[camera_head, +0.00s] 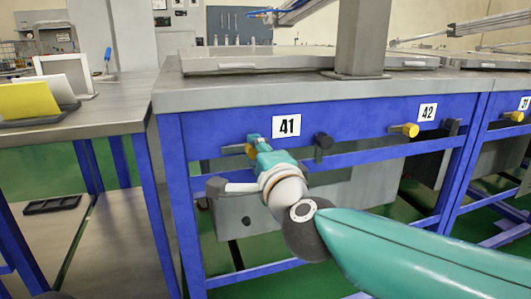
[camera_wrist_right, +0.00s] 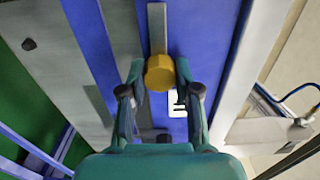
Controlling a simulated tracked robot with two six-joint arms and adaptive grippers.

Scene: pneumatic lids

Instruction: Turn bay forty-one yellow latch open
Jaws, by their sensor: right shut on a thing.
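The yellow latch knob (camera_head: 249,149) of bay 41 sits on the blue frame, just left of the 41 label (camera_head: 287,125) in the head view, mostly covered by my gripper. My right gripper (camera_head: 254,141) reaches it from the front. In the wrist view the yellow knob (camera_wrist_right: 159,74) lies between the two fingertips of my right gripper (camera_wrist_right: 160,66), which is shut on it. A flat grey bar (camera_wrist_right: 157,28) extends from the knob, away from my palm in that view. In the head view the bar (camera_head: 233,150) points left. My left gripper is not in view.
A black knob (camera_head: 323,141) sits right of the label. Bay 42 has its own yellow knob (camera_head: 405,130). A grey post (camera_head: 361,38) stands on the bench top (camera_head: 270,88). A side table (camera_head: 90,122) with a yellow panel (camera_head: 28,99) stands at left.

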